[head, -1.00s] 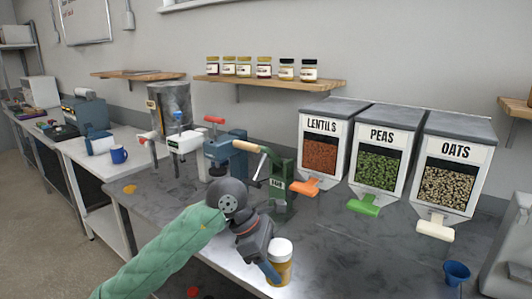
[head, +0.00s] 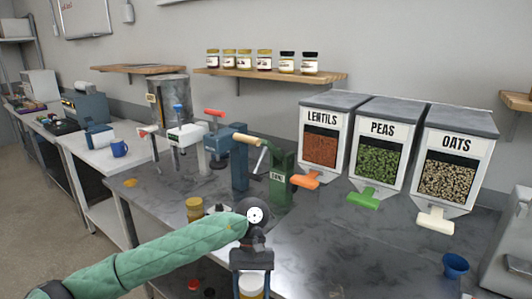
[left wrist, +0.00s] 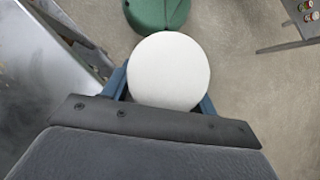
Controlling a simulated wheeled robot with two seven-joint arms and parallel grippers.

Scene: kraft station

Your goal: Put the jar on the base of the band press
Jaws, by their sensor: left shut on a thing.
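The jar, with a white lid and amber side, is held in my left gripper (head: 251,270). In the head view the jar (head: 251,285) is low, partly cut off by the bottom edge. In the left wrist view its round white lid (left wrist: 168,72) sits between the blue fingers, with floor around it. The green press (head: 281,178) stands on the counter beyond my gripper; its small label seems to read "BAND". Its base is partly hidden by my wrist. My right gripper is out of view.
A blue press (head: 238,165) and a white press (head: 186,137) stand left of the green one. An amber jar (head: 194,209) stands on the counter (head: 350,245) left of my wrist. Bins of lentils, peas and oats stand at the right, with a blue cup (head: 455,265) in front.

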